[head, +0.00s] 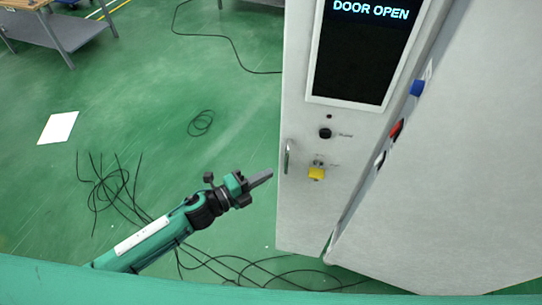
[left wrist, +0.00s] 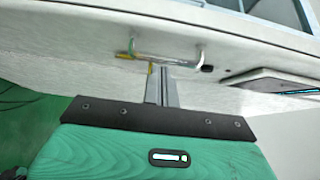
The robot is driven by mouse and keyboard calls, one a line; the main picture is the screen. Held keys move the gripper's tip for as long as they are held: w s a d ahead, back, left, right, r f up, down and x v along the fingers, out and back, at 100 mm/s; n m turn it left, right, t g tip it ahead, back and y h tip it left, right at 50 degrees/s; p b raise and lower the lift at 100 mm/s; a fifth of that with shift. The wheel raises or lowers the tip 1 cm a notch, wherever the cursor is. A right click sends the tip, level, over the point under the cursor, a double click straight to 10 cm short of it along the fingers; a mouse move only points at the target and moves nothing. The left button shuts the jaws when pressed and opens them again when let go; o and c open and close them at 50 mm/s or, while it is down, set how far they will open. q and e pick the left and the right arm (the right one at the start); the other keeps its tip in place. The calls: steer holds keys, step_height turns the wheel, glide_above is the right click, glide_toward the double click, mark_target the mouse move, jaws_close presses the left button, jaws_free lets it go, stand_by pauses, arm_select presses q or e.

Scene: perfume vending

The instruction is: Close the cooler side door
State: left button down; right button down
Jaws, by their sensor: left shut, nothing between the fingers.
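The cooler is a tall white cabinet at the right of the head view. Its narrow panel (head: 300,215) has a silver handle (head: 288,157) on its left edge and a dark screen (head: 355,60) reading "DOOR OPEN". My left gripper (head: 268,177) is shut and empty, just left of the panel and a little below the handle. In the left wrist view the closed fingers (left wrist: 161,75) point at the handle (left wrist: 165,57); whether they touch it I cannot tell. How far the door stands open is unclear. My right gripper is not in view.
Black, yellow, blue and red knobs or buttons sit on the cabinet, including a yellow one (head: 317,174). A large white side wall (head: 450,190) fills the right. Black cables (head: 115,185) and a white sheet (head: 58,127) lie on the green floor. A table stands far left.

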arm_select(q)
steer(key=w, duration=0.1)
steer(key=w+d+p, duration=0.1)
steer(key=w, duration=0.1)
steer(key=w+d+p, duration=0.1)
steer(key=w, duration=0.1)
steer(key=shift+w+a, duration=0.1)
stand_by(0.3)
